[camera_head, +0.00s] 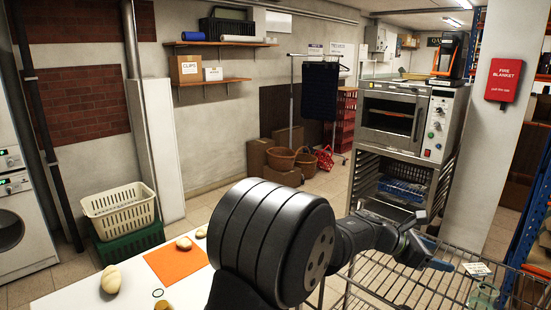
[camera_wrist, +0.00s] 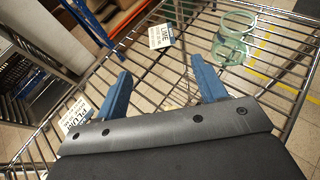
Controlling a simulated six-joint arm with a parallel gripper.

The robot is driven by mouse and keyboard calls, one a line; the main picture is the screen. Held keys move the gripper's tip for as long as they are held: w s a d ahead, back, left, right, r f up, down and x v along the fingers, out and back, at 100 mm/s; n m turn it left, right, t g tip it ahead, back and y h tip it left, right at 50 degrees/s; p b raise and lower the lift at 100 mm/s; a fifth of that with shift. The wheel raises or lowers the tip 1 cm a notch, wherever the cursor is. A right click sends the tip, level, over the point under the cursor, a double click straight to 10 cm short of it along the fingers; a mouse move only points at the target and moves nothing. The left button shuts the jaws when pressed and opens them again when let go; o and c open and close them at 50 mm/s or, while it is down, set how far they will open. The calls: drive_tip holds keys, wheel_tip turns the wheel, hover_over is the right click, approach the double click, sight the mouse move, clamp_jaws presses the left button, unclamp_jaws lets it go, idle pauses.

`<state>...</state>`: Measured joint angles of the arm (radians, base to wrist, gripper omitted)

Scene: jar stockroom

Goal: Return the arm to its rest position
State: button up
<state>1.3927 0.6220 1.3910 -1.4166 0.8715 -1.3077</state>
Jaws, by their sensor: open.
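My arm reaches right across the head view. My gripper (camera_head: 438,254) is over the wire rack (camera_head: 385,290) at the lower right. In the wrist view its two blue fingers (camera_wrist: 161,66) are spread apart, with only wire bars seen between them. A clear greenish glass jar (camera_wrist: 233,38) stands on the rack to the right of the fingers, apart from them. It also shows partly at the bottom right of the head view (camera_head: 483,298). A card reading LIME (camera_wrist: 160,37) lies beyond the fingertips, and a card reading PLUM (camera_wrist: 75,115) is by the left finger.
A white table (camera_head: 60,298) at lower left holds an orange mat (camera_head: 173,266) and several pale lumps. An oven (camera_head: 392,120) stands behind the rack. A pillar with a red fire blanket box (camera_head: 503,80) and blue-posted shelving (camera_head: 530,205) are at right.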

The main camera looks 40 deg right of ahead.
sight(474, 269)
drive_tip(key=x, duration=1.2)
drive_tip(key=shift+s+f, duration=0.1)
drive_tip(key=shift+f, duration=0.25)
wheel_tip(474, 269, up, 4)
drive_tip(key=shift+r, duration=0.1)
drive_tip(key=s+a+r, duration=0.7)
drive_tip(key=s+r, duration=0.2)
drive_tip(key=r, duration=0.3)
drive_tip(key=w+n+t+h, duration=0.2)
drive_tip(key=w+n+t, duration=0.2)
drive_tip(key=w, duration=4)
drive_tip(key=shift+a+r+h, duration=0.15)
drive_tip(key=shift+a+h, duration=0.15)
drive_tip(key=shift+a, duration=0.2)
drive_tip(key=shift+o, duration=0.2)
drive_tip(key=shift+w, duration=0.1)
